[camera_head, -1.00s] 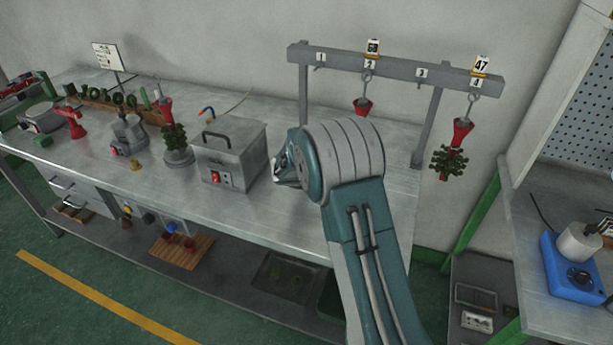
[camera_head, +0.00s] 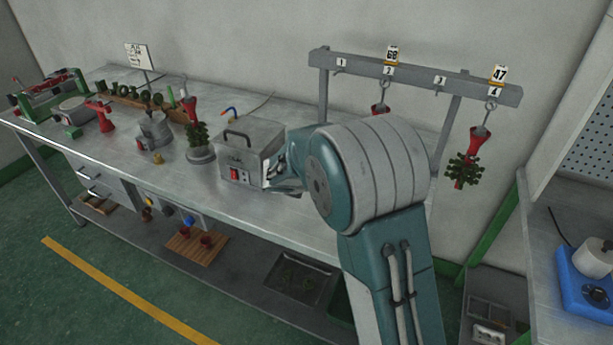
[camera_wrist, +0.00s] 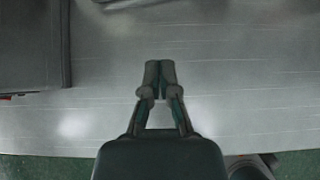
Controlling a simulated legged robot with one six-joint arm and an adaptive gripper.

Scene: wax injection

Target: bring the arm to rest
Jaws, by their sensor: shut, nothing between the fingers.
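My arm (camera_head: 385,180) is bent in the right half of the head view, its big teal-and-grey joint in front of the metal workbench (camera_head: 130,120). My gripper (camera_head: 284,180) shows just left of that joint, beside the grey box with a red switch (camera_head: 247,152), partly hidden by the arm. In the wrist view my gripper (camera_wrist: 160,75) has its two fingertips together with nothing between them, over the bare bench top (camera_wrist: 250,110). The dark box side (camera_wrist: 30,45) is to its left, apart from it.
A hook rail (camera_head: 420,75) stands at the bench's back right. A red piece with a green cluster (camera_head: 466,160) hangs at hook 4; another red piece (camera_head: 380,108) at hook 2 is partly covered by my arm. A blue device (camera_head: 585,280) is at right.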

